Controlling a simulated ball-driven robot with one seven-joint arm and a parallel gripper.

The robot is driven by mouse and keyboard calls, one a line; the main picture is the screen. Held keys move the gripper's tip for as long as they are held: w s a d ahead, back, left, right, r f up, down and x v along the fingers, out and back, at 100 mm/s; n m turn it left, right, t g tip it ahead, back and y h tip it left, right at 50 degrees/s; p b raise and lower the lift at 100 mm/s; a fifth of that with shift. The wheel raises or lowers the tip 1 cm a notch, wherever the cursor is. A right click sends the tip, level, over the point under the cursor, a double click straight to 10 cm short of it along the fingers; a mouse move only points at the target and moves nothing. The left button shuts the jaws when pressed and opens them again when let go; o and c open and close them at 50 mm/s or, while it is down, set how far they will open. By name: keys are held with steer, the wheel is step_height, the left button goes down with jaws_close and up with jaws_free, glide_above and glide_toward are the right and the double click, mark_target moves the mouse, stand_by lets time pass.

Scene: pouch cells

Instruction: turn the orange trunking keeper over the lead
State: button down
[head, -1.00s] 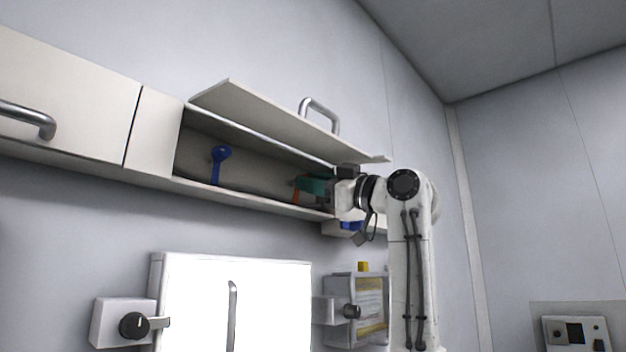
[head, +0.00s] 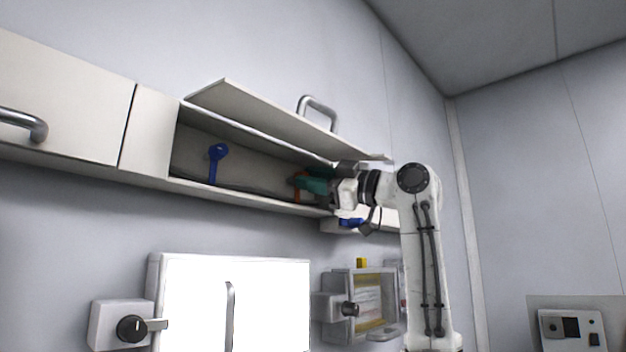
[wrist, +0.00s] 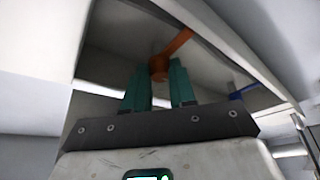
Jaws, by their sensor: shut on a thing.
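The orange trunking keeper (wrist: 177,45) shows in the wrist view as a knob with a bar reaching up and right. In the head view only small parts of the orange keeper (head: 297,182) show beside my fingers. My gripper (wrist: 159,78) has teal fingers, one on each side of the knob, shut on it. In the head view my gripper (head: 312,184) reaches into the right part of the open trunking (head: 262,200). The lead (head: 248,187) looks like a dark line along the trunking's inside. Whether the keeper's bar crosses the lead is hidden.
A blue keeper (head: 215,164) stands upright at the trunking's left. The raised lid (head: 260,118) with a metal handle hangs close above my wrist. Another blue part (head: 351,222) sits below my gripper. A white panel (head: 200,300) and a box with a yellow top (head: 362,263) are lower.

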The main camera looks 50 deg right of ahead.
steer(key=c, duration=0.9)
jaws_free()
steer(key=shift+s, duration=0.15)
steer(key=shift+b+v, duration=2.15)
steer(key=shift+v, duration=3.15)
